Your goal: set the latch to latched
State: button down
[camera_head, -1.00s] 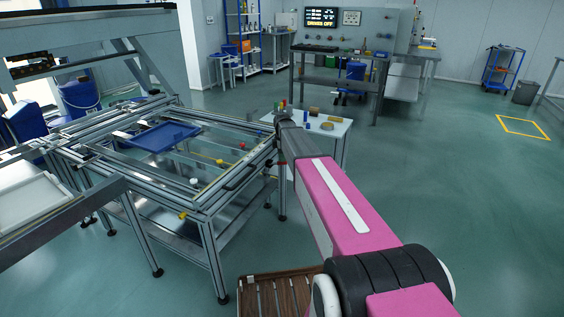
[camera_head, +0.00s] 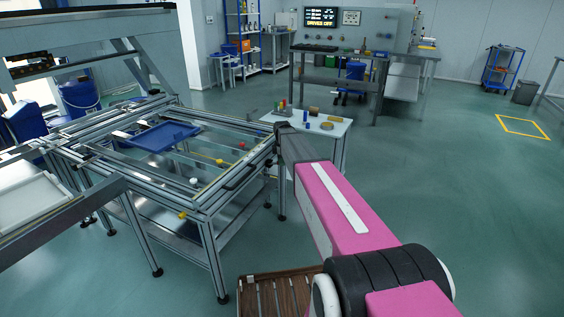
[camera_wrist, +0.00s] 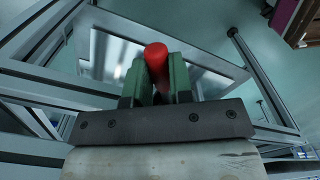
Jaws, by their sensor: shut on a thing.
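In the wrist view, my gripper (camera_wrist: 160,80) has its two green fingers closed on a red, round-ended handle (camera_wrist: 156,54). The handle sticks out between the fingers towards the top of the picture. It looks like the latch's grip, but the rest of the latch is hidden, so I cannot tell its setting. In the head view my pink arm reaches to the right edge of the metal frame table, and my gripper is hidden behind the arm's far end.
The aluminium frame table (camera_head: 207,216) carries a blue tray (camera_head: 160,137) and several small coloured knobs. A white side table (camera_head: 336,128) with small parts stands just beyond my arm. Open floor lies to the right.

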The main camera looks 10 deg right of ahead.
jog(key=shift+s, duration=0.15)
jog(key=s+a+m, duration=0.4)
jog(key=s+m, duration=0.1)
jog(key=m, duration=0.9)
jog(key=shift+s, duration=0.15)
jog(key=shift+a, duration=0.1)
dwell(0.4)
jog(key=c, duration=1)
grip_release()
notch_tip(320, 180, up, 11)
jog(key=shift+s+f, duration=0.1)
